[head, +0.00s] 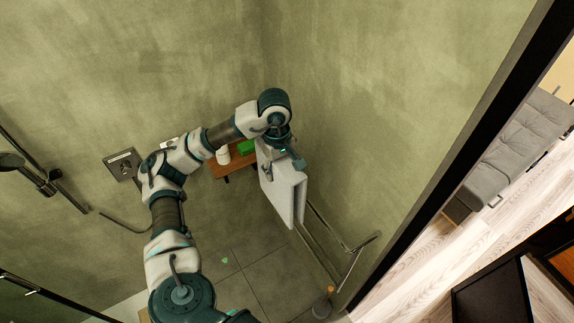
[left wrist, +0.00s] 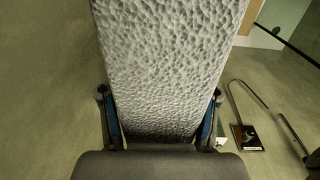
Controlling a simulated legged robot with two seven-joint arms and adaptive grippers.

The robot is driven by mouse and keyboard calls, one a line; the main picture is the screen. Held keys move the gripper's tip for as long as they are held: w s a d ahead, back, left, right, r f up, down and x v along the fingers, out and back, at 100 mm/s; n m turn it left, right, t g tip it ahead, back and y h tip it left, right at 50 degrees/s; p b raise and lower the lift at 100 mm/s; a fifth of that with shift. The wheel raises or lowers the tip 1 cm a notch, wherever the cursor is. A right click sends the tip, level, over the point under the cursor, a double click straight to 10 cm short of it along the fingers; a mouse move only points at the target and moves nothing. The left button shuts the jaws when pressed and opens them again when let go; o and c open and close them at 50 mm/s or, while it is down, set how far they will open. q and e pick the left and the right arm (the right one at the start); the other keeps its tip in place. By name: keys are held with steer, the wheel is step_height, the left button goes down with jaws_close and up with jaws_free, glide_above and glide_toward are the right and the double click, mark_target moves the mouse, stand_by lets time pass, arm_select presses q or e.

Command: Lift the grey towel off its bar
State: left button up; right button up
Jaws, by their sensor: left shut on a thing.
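The grey towel (head: 282,192), pale and folded, hangs below my left gripper (head: 280,153) near the right-hand wall. A thin metal bar (head: 328,230) runs along that wall at the towel's lower right. I cannot tell whether the towel still touches the bar. In the left wrist view the towel's textured surface (left wrist: 165,70) runs up between the two fingers of my left gripper (left wrist: 160,120), which is shut on it. The towel hides part of the bar in the head view. My right gripper is not in view.
A wooden shelf (head: 233,160) in the corner holds a white bottle (head: 223,154) and a green item (head: 247,147), close behind my left arm. A hand shower (head: 28,174) is at the left wall. A grey sofa (head: 515,150) lies beyond the dark frame.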

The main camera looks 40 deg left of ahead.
arm_select(q)
steer(key=s, duration=0.1)
steer(key=s+a+b, duration=0.1)
steer(key=s, duration=0.1)
steer(key=s+a, duration=0.1)
steer(key=shift+s, duration=0.4)
stand_by(0.4)
